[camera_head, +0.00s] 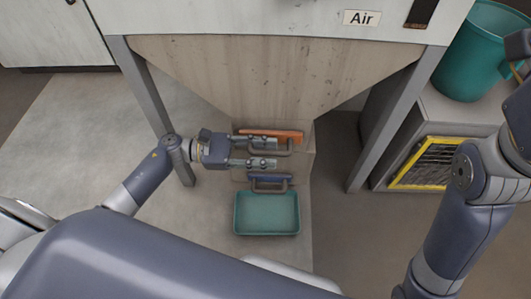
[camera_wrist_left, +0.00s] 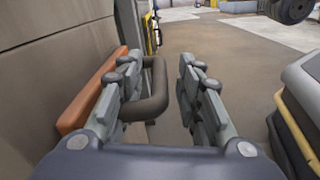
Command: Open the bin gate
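Two gates sit on the lower front of the tan hopper (camera_head: 280,75). The upper gate has an orange plate (camera_head: 285,134) and a grey loop handle (camera_head: 287,150). The lower gate has a blue plate (camera_head: 268,178) and a similar handle (camera_head: 270,188). My left gripper (camera_head: 264,153) is open at the orange gate's handle. In the left wrist view the handle (camera_wrist_left: 156,88) reaches into the gap between the fingers (camera_wrist_left: 160,97). One finger overlaps the loop; whether it passes through or touches is unclear. My right arm is at the right; its gripper is out of view.
A teal tray (camera_head: 240,229) lies on the floor below the gates. Grey frame legs (camera_head: 142,85) (camera_head: 395,118) flank the hopper. A teal bucket (camera_head: 468,60) stands on a cabinet with a yellow-framed grille (camera_head: 432,163) at the right. Floor to the left is clear.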

